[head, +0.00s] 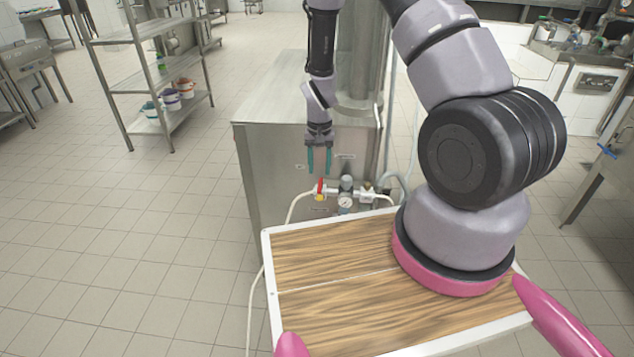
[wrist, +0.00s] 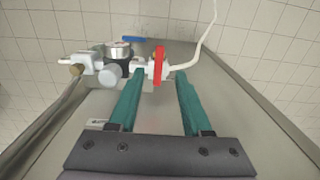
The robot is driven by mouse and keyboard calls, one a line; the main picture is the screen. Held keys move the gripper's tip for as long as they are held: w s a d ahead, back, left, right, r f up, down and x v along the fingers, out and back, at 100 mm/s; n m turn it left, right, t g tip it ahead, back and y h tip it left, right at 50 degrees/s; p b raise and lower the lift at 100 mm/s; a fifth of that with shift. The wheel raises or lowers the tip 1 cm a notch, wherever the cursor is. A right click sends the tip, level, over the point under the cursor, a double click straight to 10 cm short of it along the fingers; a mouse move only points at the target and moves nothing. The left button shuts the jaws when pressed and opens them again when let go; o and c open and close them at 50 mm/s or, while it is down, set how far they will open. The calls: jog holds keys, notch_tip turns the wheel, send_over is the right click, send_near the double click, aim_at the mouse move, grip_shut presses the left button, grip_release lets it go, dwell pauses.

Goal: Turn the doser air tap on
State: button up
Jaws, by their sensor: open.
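The doser air tap has a red lever handle (head: 320,187), which stands upright at the left end of the air fittings on the steel cabinet's side. In the wrist view the red handle (wrist: 159,65) shows between the fingertips, beyond them and nearer the left one. My gripper (head: 319,170) points down just above the handle, with its two teal fingers apart and nothing between them. The fingers (wrist: 158,80) also show in the wrist view. I cannot tell whether a finger touches the handle.
A pressure gauge (head: 344,203) and regulator sit right of the handle. A white hose (head: 292,208) runs from the tap to the floor. The steel cabinet (head: 262,160) stands behind. My wooden-topped base is in front. A shelf rack (head: 160,75) stands far left, with open floor between.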

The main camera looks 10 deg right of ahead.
aim_at(319, 186)
notch_tip(319, 186, down, 6)
jog(key=shift+f, duration=0.1)
grip_shut()
